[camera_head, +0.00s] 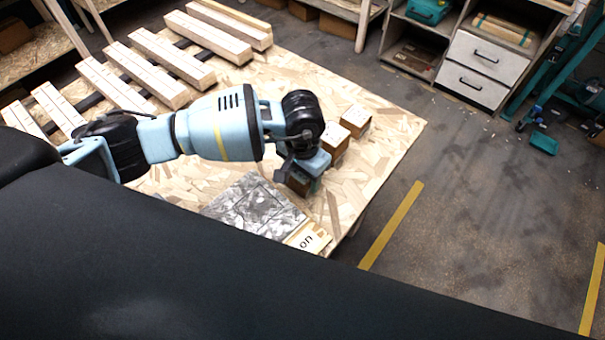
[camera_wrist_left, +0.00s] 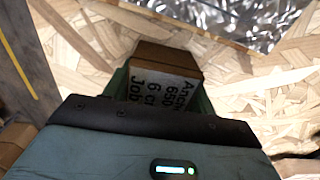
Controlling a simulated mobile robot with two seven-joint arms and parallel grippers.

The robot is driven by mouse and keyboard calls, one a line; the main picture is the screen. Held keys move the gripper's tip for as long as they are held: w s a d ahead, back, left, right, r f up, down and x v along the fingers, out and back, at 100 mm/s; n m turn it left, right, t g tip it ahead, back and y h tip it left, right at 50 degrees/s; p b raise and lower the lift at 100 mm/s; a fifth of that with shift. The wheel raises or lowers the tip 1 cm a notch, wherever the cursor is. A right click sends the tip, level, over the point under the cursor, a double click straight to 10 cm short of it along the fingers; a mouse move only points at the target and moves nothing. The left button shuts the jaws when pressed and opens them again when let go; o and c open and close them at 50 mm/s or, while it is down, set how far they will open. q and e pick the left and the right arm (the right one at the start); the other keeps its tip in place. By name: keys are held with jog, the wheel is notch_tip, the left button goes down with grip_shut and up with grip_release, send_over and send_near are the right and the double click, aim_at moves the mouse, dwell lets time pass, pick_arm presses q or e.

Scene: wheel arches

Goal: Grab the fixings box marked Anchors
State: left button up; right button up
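The fixings box (camera_wrist_left: 165,90) in the left wrist view is brown with a pale label. The readable part starts with "Anc" and has "650", "6" and "Job" lines below. It sits between the two green fingers of my left gripper (camera_wrist_left: 160,95), which lie close along its sides. I cannot tell whether they press on it. In the head view my left gripper (camera_head: 308,165) reaches down over this box (camera_head: 297,186) on the board table and partly hides it. Two similar boxes, one nearer (camera_head: 335,138) and one farther (camera_head: 355,121), stand in a row behind it. My right gripper is out of view.
A shiny metal sheet (camera_head: 248,205) and a pale block marked "on" (camera_head: 308,238) lie on the board table (camera_head: 395,125) beside the gripper. A slatted wooden rack (camera_head: 150,75) covers the table's far left. Drawers (camera_head: 480,75) stand beyond.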

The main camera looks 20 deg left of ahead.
pick_arm(q)
jog(key=c, duration=0.7)
jog(key=shift+r, duration=0.1)
jog(key=shift+w+r, duration=0.1)
jog(key=shift+r, duration=0.4)
notch_tip(320, 180, up, 2)
jog(key=shift+r, duration=0.15)
jog(key=s+d, duration=0.1)
jog(key=s, duration=0.4)
jog(key=s+d+r+b, duration=0.1)
jog(key=s+d, duration=0.1)
jog(key=s, duration=0.3)
jog(key=s+d, duration=0.2)
jog(key=s, duration=0.3)
jog(key=shift+s+r+b, duration=0.25)
jog(key=shift+r+b, duration=0.05)
